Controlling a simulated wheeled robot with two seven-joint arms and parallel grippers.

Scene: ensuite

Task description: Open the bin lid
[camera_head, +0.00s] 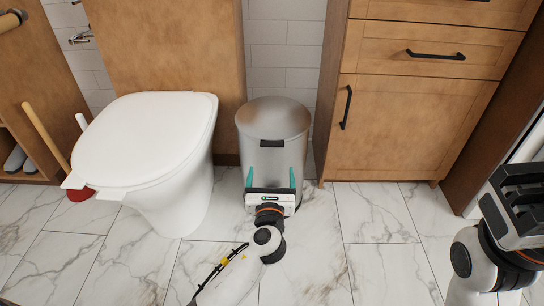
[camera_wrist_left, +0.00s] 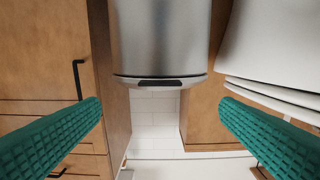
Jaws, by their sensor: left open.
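The bin (camera_head: 273,120) is a metallic pedal-style can standing between the toilet and the wooden cabinet. Its lid (camera_head: 273,106) looks closed, with a small black tab (camera_head: 271,143) at the front rim. My left gripper (camera_head: 271,174) is open in front of the bin, its two green fingers pointing at it just below the tab, with nothing between them. In the left wrist view the bin body (camera_wrist_left: 162,35) appears upside down, with the lid rim and black tab (camera_wrist_left: 160,82) between the spread fingers. My right gripper (camera_head: 520,195) is at the right edge; its jaw state is unclear.
The white toilet (camera_head: 150,130) stands close on the left of the bin. The wooden cabinet (camera_head: 405,125) with black handles is close on the right. A toilet brush or plunger (camera_head: 45,140) is at the far left. The marble floor (camera_head: 375,240) in front is clear.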

